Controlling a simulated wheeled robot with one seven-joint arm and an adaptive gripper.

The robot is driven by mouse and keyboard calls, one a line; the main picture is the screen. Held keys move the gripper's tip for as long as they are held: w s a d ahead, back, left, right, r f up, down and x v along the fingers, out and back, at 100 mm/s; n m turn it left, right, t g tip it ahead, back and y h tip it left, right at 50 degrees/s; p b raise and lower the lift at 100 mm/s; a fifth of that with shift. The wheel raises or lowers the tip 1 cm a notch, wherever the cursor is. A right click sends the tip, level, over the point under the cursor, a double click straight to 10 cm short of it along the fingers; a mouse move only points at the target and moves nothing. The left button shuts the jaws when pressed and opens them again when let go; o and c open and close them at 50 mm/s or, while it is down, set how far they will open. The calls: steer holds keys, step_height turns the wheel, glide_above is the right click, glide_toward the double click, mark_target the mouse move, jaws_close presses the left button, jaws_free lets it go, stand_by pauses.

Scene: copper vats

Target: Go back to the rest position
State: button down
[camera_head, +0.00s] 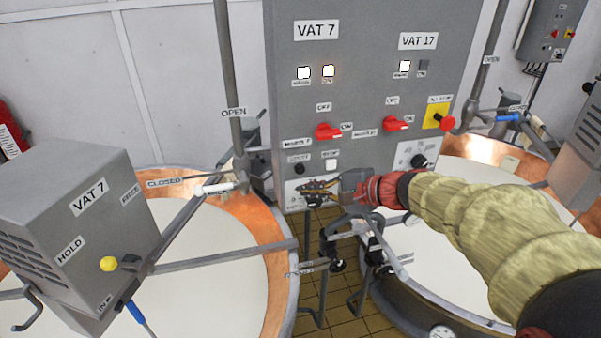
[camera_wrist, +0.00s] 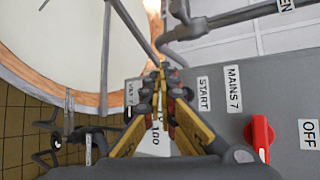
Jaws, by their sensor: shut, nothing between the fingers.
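My gripper (camera_head: 318,189) is shut and empty, in front of the lower left part of the grey control panel (camera_head: 370,75). In the wrist view its yellow and black fingers (camera_wrist: 160,72) meet at the tips, close to the panel's lower edge. My arm reaches in from the right, in a padded sleeve. The red MAINS 7 knob (camera_head: 328,131) is above the gripper; it also shows in the wrist view (camera_wrist: 260,135). A dial below the START button is partly hidden behind the gripper.
The VAT 7 copper vat (camera_head: 277,225) stands at left with its grey box (camera_head: 75,245) on top. Another vat (camera_head: 485,147) is at right, partly behind my arm. Pipes and valves (camera_head: 335,265) stand between them over a tiled floor. A red emergency button (camera_head: 446,122) is on the panel.

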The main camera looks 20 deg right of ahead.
stand_by(0.5)
steer(key=s+f+n+g+h+b, duration=0.4)
steer(key=s+f+n+h+b, duration=0.4)
steer(key=s+f+b, duration=1.4)
steer(key=s+f+n, duration=0.5)
steer(key=shift+s+d+n+b, duration=0.15)
steer(key=shift+s+n+b, duration=0.15)
steer(key=shift+s+b, duration=0.1)
steer(key=c, duration=2.6)
jaws_free()
